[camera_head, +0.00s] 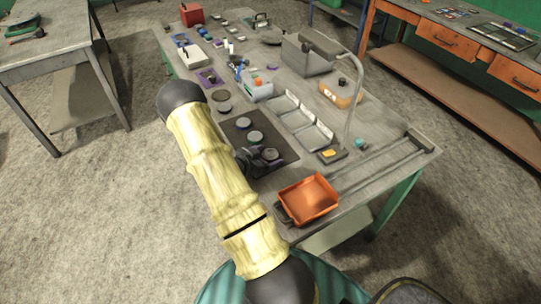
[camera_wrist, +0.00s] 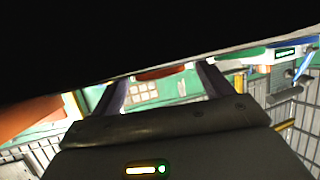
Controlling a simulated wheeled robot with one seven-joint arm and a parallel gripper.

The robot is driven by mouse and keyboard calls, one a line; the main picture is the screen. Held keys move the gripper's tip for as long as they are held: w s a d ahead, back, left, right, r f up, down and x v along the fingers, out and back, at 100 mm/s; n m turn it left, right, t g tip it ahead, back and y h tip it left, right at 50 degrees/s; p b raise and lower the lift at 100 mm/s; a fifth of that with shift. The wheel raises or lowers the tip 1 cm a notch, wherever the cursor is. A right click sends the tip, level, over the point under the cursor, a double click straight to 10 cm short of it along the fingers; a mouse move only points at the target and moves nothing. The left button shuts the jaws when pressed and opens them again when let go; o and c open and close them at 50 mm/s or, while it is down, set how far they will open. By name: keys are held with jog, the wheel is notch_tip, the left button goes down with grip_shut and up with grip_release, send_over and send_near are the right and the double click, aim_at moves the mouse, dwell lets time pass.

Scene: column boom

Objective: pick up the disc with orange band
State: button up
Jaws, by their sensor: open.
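Several dark round discs with grey tops sit on a dark mat (camera_head: 237,127) near the middle of the bench in the head view. One disc (camera_head: 254,136) lies clear of my gripper, and another disc (camera_head: 270,153) is close beside it. I cannot make out an orange band on any of them. My gripper (camera_head: 250,163) is low over the mat's near edge, partly hidden by my arm. In the wrist view my gripper (camera_wrist: 162,88) has its two fingers apart. A red-orange patch (camera_wrist: 160,73) shows between them, but I cannot tell what it is. A black shape fills the top.
An orange tray (camera_head: 309,199) stands at the bench's near edge, right of my gripper. A grey box (camera_head: 306,56) and an orange container (camera_head: 341,93) are farther back. Dark discs (camera_head: 224,107) lie beyond the mat.

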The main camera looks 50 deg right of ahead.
aim_at(266, 157)
jog(key=c, duration=1.3)
notch_tip(266, 157, up, 10)
jog(key=shift+b, duration=0.55)
